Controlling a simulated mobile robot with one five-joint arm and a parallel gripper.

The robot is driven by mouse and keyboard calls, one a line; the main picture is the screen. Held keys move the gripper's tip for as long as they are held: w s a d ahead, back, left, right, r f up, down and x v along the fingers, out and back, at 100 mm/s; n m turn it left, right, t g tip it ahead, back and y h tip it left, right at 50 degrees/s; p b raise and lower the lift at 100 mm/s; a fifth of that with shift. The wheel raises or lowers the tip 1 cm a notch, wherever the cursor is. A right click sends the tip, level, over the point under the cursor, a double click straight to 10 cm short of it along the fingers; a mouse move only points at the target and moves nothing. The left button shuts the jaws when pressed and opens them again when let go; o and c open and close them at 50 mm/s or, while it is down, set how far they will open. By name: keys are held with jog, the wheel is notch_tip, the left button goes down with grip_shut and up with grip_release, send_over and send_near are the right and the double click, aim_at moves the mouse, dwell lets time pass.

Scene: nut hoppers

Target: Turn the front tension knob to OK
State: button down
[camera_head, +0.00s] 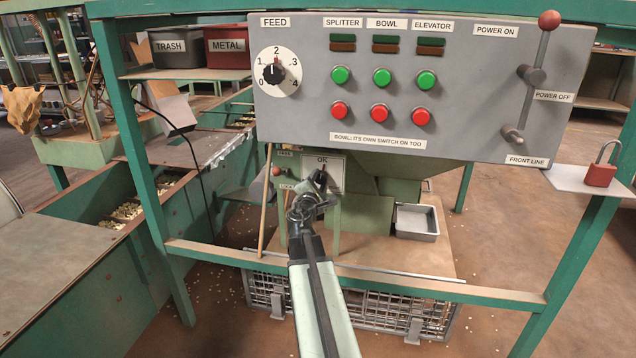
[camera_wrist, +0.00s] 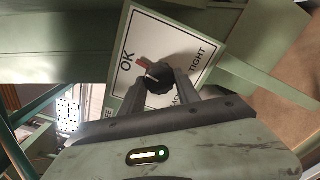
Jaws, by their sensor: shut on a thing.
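The front tension knob (camera_wrist: 158,76) is a dark round knob on a white plate (camera_wrist: 143,30) in the wrist view. The plate reads OK on the left and TIGHT on the right; other lettering is partly hidden by my fingers. A red mark shows at the knob's upper left, on the side of OK, and a pale line is on its face. My gripper (camera_wrist: 160,88) is shut on the knob, one finger on each side. In the head view my gripper (camera_head: 313,190) covers much of the plate (camera_head: 335,163) below its OK label.
A grey control panel (camera_head: 460,120) with FEED dial, buttons and power lever overhangs the knob. A green rail (camera_head: 400,285) crosses in front, under my arm. A wooden stick (camera_head: 265,215) stands left; a metal tray (camera_head: 417,221) lies right.

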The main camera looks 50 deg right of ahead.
jog(key=shift+s+d+n, duration=0.2)
jog(key=shift+n, duration=0.6)
jog(key=c, duration=0.9)
grip_release()
jog(key=shift+n, duration=0.3)
jog(key=shift+a, duration=0.1)
